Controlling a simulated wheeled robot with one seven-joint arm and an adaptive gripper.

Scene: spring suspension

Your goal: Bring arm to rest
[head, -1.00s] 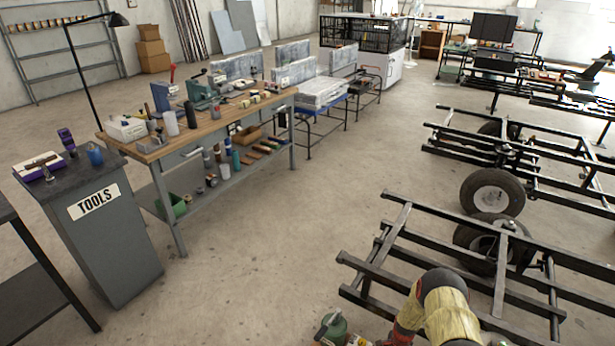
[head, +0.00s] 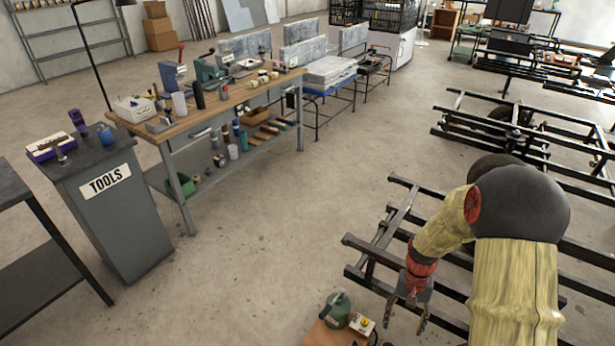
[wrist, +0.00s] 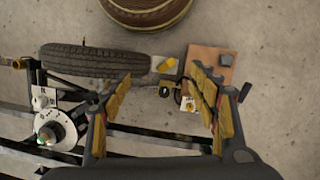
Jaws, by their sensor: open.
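My arm, in a yellow sleeve with a dark grey elbow, fills the lower right of the head view. My gripper (head: 408,305) hangs at its end, pointing down beside a black metal frame (head: 388,232). In the wrist view my gripper (wrist: 160,100) shows with its yellow-padded fingers spread apart. I see nothing held between them. Below the gripper, in the wrist view, are a black tyre (wrist: 95,62) and the bars of the frame.
A brown board carries a green rounded item (head: 337,309) and a small white block (head: 362,324) near the gripper. A wooden workbench (head: 215,104) and a grey TOOLS cabinet (head: 125,225) stand left. More black frames stand right. The middle floor is clear.

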